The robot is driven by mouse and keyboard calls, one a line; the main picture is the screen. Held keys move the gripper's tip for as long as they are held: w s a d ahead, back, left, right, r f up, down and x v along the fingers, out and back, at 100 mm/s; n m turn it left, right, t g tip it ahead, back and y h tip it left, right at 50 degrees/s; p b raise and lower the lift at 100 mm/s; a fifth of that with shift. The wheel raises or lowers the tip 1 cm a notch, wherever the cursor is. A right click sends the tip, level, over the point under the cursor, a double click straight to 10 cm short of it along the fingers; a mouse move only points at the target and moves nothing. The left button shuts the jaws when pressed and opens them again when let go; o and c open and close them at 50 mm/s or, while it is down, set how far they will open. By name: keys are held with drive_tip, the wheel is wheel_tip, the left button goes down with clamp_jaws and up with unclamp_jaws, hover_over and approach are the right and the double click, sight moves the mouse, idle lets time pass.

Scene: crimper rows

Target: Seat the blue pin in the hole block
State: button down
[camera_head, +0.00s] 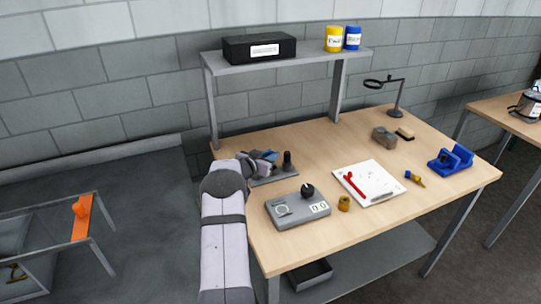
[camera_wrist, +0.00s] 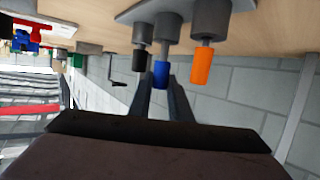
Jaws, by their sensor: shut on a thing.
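In the wrist view the blue pin (camera_wrist: 161,72) has a blue sleeve on a grey shaft and stands between a black pin (camera_wrist: 139,61) and an orange pin (camera_wrist: 201,68). The shafts run to a grey plate (camera_wrist: 240,5). My gripper (camera_wrist: 161,82) is shut on the blue sleeve's end. In the head view my gripper (camera_head: 262,158) is at the plate (camera_head: 272,178), partly hidden by my arm, and the black pin (camera_head: 287,162) shows beside it. A grey-brown block (camera_head: 384,137) lies farther back; I cannot tell if it is the hole block.
A grey device with a black knob (camera_head: 297,208) and a brass-coloured piece (camera_head: 344,203) stand in front. A white board (camera_head: 375,190) with a red tool lies mid-table. A blue holder (camera_head: 450,160) is at the right. A shelf (camera_head: 285,63) spans above the table's back.

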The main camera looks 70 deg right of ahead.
drive_tip(key=shift+f+b, duration=0.55)
drive_tip(key=shift+f, duration=0.35)
drive_tip(key=c, duration=1.5)
unclamp_jaws()
drive_tip(key=shift+r, duration=0.1)
drive_tip(key=shift+c, duration=0.2)
drive_tip(key=shift+w+a, duration=0.1)
drive_tip(key=shift+a, duration=0.05)
drive_tip(key=shift+b+v, duration=0.9)
drive_tip(key=shift+v, duration=2.6)
drive_tip(key=shift+s, duration=0.2)
